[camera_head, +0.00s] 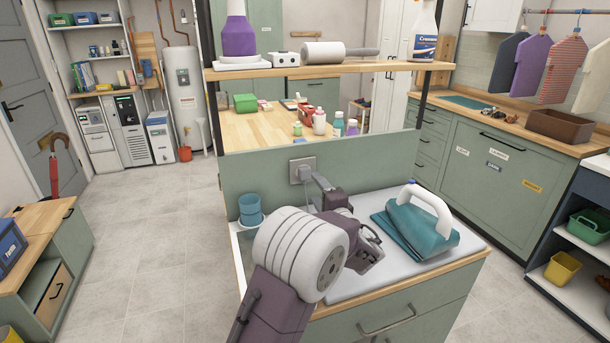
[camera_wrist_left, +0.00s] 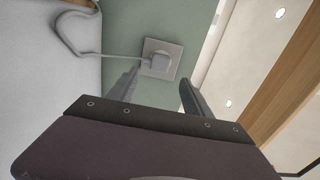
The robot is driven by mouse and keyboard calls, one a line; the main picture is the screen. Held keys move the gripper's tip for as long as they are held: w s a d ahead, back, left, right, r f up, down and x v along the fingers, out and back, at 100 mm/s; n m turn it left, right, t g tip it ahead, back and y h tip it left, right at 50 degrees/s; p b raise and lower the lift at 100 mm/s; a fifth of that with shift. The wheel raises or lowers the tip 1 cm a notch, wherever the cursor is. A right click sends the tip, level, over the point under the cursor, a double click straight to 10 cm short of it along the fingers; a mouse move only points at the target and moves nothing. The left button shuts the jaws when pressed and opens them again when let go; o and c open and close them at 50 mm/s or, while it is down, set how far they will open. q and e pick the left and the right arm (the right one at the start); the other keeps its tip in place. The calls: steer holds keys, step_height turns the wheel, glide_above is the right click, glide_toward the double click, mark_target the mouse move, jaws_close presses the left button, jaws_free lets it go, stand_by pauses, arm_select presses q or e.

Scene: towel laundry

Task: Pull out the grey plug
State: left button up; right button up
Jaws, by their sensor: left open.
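The grey plug (camera_wrist_left: 160,63) sits in a square wall socket (camera_wrist_left: 167,48) on the green panel. A grey cord (camera_wrist_left: 112,56) runs left from it in the left wrist view. In the head view the socket (camera_head: 301,167) is on the panel at the back of the counter. My left gripper (camera_wrist_left: 158,91) is open and empty, pointing at the socket. The plug shows just beyond the gap between its fingers, apparently not held. My left gripper also shows in the head view (camera_head: 320,182), just right of the socket. My right gripper is out of view.
A teal object with a white handle (camera_head: 425,222) rests on the white countertop (camera_head: 390,280), right of my arm. A blue cup (camera_head: 250,209) stands left of the socket. A wooden shelf (camera_head: 380,67) with bottles spans above.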

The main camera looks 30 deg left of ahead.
mark_target(306, 178)
arm_select(q)
steer(key=p+x, duration=0.2)
steer(key=x, duration=0.3)
steer(key=shift+s, duration=0.1)
steer(key=shift+b+x, duration=0.7)
steer(key=shift+x, duration=0.4)
steer(key=shift+w+a+f, duration=0.1)
steer(key=shift+w+a, duration=0.25)
steer(key=shift+a, duration=0.2)
steer(key=shift+w, duration=0.1)
steer(key=shift+b, duration=0.3)
steer(key=shift+f+b, duration=0.2)
steer(key=shift+b, duration=0.55)
steer(key=shift+f, duration=0.1)
steer(key=shift+f+b, duration=0.15)
steer(key=shift+b, duration=0.75)
